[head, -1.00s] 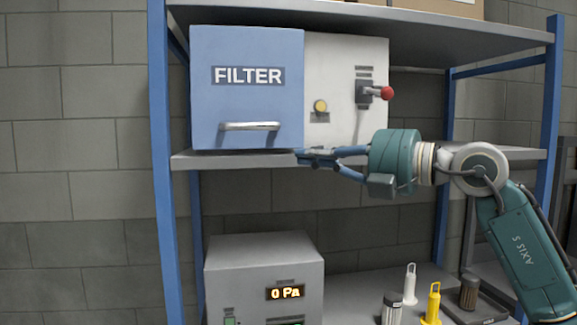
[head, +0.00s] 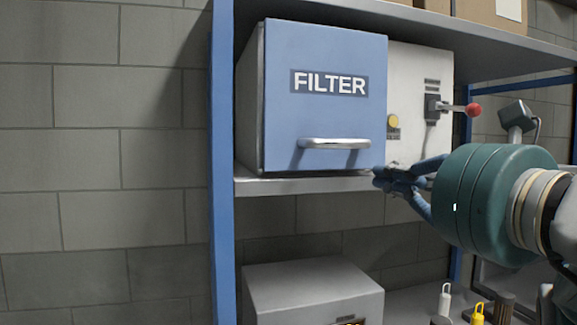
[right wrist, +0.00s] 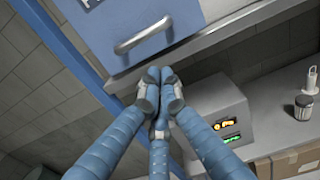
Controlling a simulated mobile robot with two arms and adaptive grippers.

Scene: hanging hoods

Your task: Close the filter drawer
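The filter drawer (head: 326,115) has a blue front marked FILTER and stands on the upper shelf, forward of the white panel (head: 420,75) beside it. Its silver bar handle (head: 335,144) runs along the lower front; it also shows in the right wrist view (right wrist: 143,35). My right gripper (head: 382,180) is near the drawer's lower right corner, by the shelf edge. In the right wrist view its fingertips (right wrist: 160,88) are together with nothing between them, below the handle and apart from it. Contact with the drawer cannot be told. My left gripper is not in view.
A red-knobbed lever (head: 473,110) and a yellow button (head: 393,121) are on the white panel. A blue post (head: 222,190) stands left of the drawer. A grey box with a display (head: 312,285) sits on the lower shelf, with small bottles to its right.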

